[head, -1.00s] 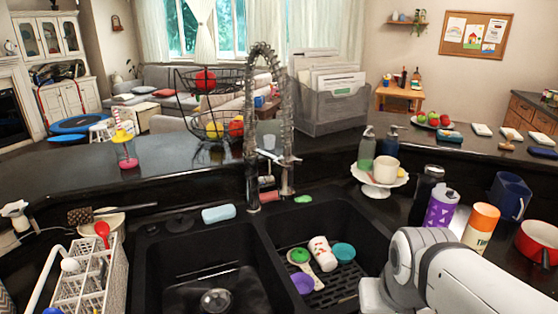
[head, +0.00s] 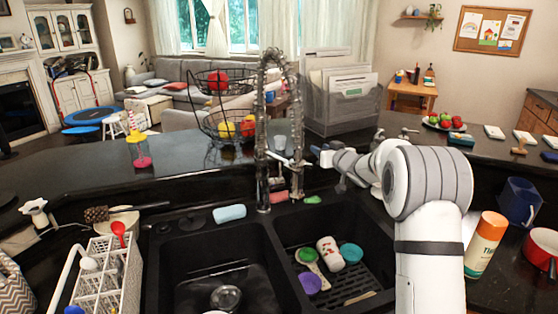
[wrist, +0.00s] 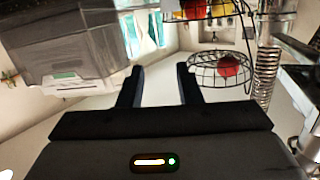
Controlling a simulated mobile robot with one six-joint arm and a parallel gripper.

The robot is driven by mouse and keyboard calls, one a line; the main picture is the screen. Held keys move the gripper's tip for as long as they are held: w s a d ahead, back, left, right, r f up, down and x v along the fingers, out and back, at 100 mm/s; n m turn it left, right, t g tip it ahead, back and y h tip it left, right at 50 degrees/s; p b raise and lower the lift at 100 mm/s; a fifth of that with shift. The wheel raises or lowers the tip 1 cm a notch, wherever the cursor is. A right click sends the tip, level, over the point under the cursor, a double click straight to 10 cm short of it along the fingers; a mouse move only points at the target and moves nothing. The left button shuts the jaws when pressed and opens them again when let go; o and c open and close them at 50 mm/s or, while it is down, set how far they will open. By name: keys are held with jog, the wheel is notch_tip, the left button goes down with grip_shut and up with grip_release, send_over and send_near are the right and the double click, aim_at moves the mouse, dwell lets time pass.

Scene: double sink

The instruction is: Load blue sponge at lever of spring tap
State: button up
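The light blue sponge (head: 229,213) lies on the sink's back ledge, left of the tap's base. The spring tap (head: 264,150) stands upright behind the divider between the basins; its metal coil also shows at the right of the wrist view (wrist: 265,75). A metal part that may be its lever (head: 292,161) sticks out to the right. My gripper (head: 318,152) is just right of the tap, above the ledge. In the wrist view its two dark fingers (wrist: 158,85) are spread apart with nothing between them. The sponge is not visible in the wrist view.
A red block (head: 279,197) and a green item (head: 313,200) lie right of the tap base. The file holder (head: 341,100) and wire fruit basket (head: 222,125) stand behind. The right basin (head: 368,255) holds dishes. A white rack (head: 101,280) stands at left.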

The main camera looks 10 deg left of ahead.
aim_at(280, 166)
jog(key=w+a+f+n+g+y+p, duration=0.1)
jog(key=a+f+y, duration=0.1)
jog(key=a, duration=0.2)
jog(key=w+a+f+n+g+y+p, duration=0.1)
jog(key=w+a+f+g+y, duration=0.1)
jog(key=a, duration=0.3)
jog(key=w+a+f+n+g+y+p, duration=0.1)
jog(key=w+a+f+n+y, duration=0.1)
jog(key=a+f+y, duration=0.1)
jog(key=shift+a+f+g, duration=0.15)
jog(key=shift+a+f, duration=0.25)
jog(key=shift+a, duration=0.25)
jog(key=shift+a+f+g, duration=0.15)
jog(key=shift+a+f, duration=0.2)
jog(key=shift+a, duration=0.25)
jog(key=shift+c, duration=0.5)
grip_shut()
jog(key=shift+d, duration=0.1)
